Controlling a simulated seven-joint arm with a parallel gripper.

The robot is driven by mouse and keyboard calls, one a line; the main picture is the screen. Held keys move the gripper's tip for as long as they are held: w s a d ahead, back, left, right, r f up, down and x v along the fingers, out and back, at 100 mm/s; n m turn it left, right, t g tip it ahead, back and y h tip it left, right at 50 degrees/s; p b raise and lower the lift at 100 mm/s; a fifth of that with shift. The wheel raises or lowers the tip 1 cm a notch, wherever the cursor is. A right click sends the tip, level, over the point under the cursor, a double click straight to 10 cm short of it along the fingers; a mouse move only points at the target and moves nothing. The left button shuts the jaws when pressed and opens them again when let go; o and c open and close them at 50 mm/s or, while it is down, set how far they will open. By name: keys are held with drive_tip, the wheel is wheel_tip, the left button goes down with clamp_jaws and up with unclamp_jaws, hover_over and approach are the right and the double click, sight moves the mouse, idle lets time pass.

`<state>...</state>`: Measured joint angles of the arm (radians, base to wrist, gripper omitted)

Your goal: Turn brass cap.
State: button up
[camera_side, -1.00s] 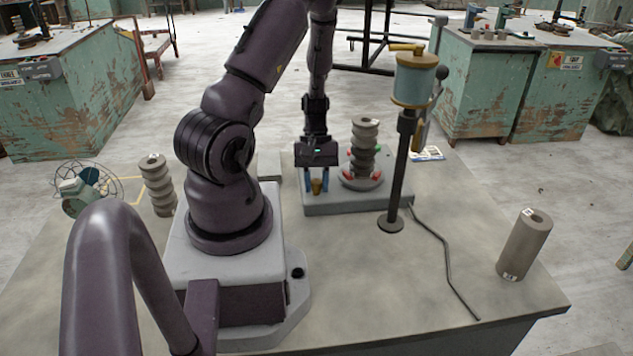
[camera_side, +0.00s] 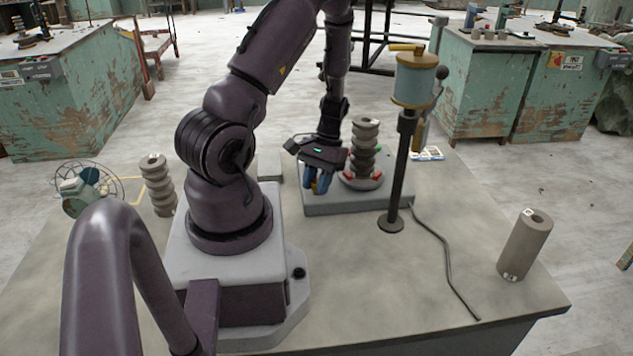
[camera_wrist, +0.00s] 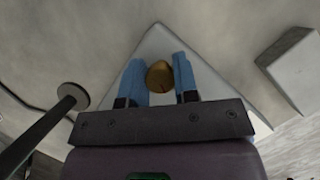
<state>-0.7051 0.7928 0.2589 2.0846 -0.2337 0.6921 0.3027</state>
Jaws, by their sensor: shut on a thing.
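The brass cap (camera_wrist: 159,76) sits between the two blue fingers of my gripper (camera_wrist: 159,78) in the wrist view. In the side view my gripper (camera_side: 318,182) is low over the near left part of the grey base block (camera_side: 345,205), tilted and twisted. Its fingers are shut on the cap, which they mostly hide there. Whether the cap touches the block cannot be told. On the same block, right of my gripper, a ribbed grey clay column (camera_side: 364,145) stands in a round holder with red knobs.
A dark post with a teal canister (camera_side: 414,80) stands close right of the block. A grey clay cylinder (camera_side: 524,245) stands at the table's right. Another ribbed piece (camera_side: 157,185) and a fan (camera_side: 85,190) are at the left. The front middle table is clear.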

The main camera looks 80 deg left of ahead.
idle(0.4)
drive_tip(key=o, duration=0.9)
drive_tip(key=shift+o, duration=0.2)
drive_tip(key=shift+r, duration=0.1)
drive_tip(key=r, duration=0.6)
drive_tip(key=a+r, duration=0.1)
drive_tip(key=r, duration=0.2)
drive_tip(key=shift+w+r, duration=0.35)
drive_tip(key=w+d+r+m+t+y, duration=0.3)
drive_tip(key=d+r+m+t, duration=0.5)
drive_tip(key=d+r, duration=1.2)
drive_tip(key=d+m, duration=0.1)
drive_tip(key=d, duration=0.2)
drive_tip(key=shift+d+r+m+t, duration=0.2)
drive_tip(key=shift+d+m+t, duration=0.05)
drive_tip(key=shift+m+t, duration=0.05)
